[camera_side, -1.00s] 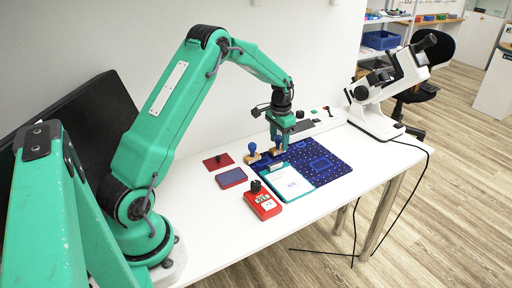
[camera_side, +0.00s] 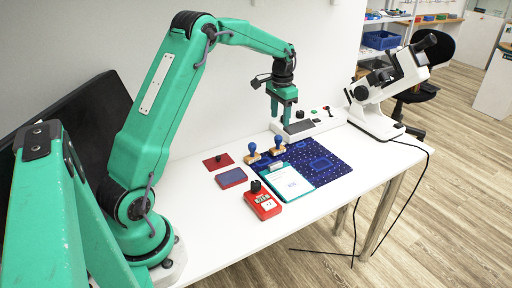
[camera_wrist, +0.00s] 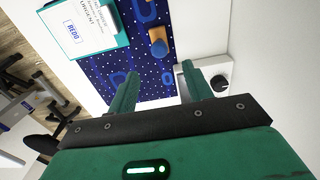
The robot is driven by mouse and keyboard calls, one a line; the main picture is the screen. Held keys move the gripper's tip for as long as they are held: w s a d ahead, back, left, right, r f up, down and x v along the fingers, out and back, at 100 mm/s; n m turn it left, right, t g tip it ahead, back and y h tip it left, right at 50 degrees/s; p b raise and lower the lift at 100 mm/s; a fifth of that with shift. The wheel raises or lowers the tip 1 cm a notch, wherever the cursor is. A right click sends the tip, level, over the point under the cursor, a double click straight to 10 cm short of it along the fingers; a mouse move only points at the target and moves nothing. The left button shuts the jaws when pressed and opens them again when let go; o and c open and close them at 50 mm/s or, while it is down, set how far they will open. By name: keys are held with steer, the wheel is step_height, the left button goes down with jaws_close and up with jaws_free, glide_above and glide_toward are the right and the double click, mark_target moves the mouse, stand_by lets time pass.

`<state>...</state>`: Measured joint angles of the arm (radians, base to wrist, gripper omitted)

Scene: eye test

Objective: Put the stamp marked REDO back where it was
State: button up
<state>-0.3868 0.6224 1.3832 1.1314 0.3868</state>
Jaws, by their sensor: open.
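Two stamps with blue knobs and wooden bases stand upright behind the clipboard in the side view: a left stamp (camera_side: 251,150) and a right stamp (camera_side: 278,142). I cannot read which is marked REDO. One wood-and-blue stamp (camera_wrist: 158,42) shows in the wrist view, over the dotted mat. My gripper (camera_side: 284,121) is open and empty, raised above and behind the right stamp; its two fingers are apart in the wrist view (camera_wrist: 160,80). The teal clipboard (camera_side: 307,189) holds a white paper (camera_side: 289,184), which in the wrist view bears blue REDO print (camera_wrist: 72,37).
A blue patterned mat (camera_side: 335,168) lies under the clipboard. A red device with a black knob (camera_side: 264,205), a blue pad (camera_side: 231,178) and a red pad (camera_side: 212,164) lie nearby. A long white device (camera_side: 322,124) and a white microscope (camera_side: 375,117) stand behind. The table's front left is clear.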

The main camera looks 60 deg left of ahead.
steer(key=shift+r, duration=0.1)
stand_by(0.3)
steer(key=s+d+r+t, duration=0.3)
steer(key=s+d+r, duration=0.8)
steer(key=d+r, duration=0.15)
steer(key=s+d+t, duration=0.1)
steer(key=s+d, duration=0.3)
steer(key=s, duration=0.4)
steer(key=s+d+t, duration=0.1)
steer(key=s+d, duration=0.3)
steer(key=s, duration=0.5)
steer(key=shift+f+t, duration=0.3)
steer(key=shift+f, duration=0.15)
